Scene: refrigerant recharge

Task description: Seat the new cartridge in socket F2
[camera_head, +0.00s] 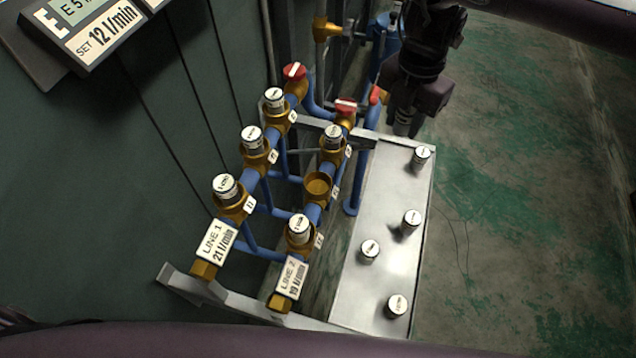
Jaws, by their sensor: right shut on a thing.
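My right gripper (410,108) comes down from the top and is shut on a small silvery cartridge (403,126), whose lower part shows below the fingers. It hangs near the far left corner of the metal shelf, right of the pipe rows. The LINE 2 row has an empty brass socket (318,184) in its middle; its small tag is too small to read. A cartridge (300,228) sits in the socket nearer to me and another (333,136) in the farther one. The held cartridge is up and to the right of the empty socket. My left gripper is out of view.
LINE 1 (216,240) has several filled sockets, left of LINE 2 (291,275). Red valve handles (346,106) stand at the far end. The metal shelf (375,210) carries several loose upright cartridges (411,220). A display (85,30) is at upper left. Green floor (510,200) is clear.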

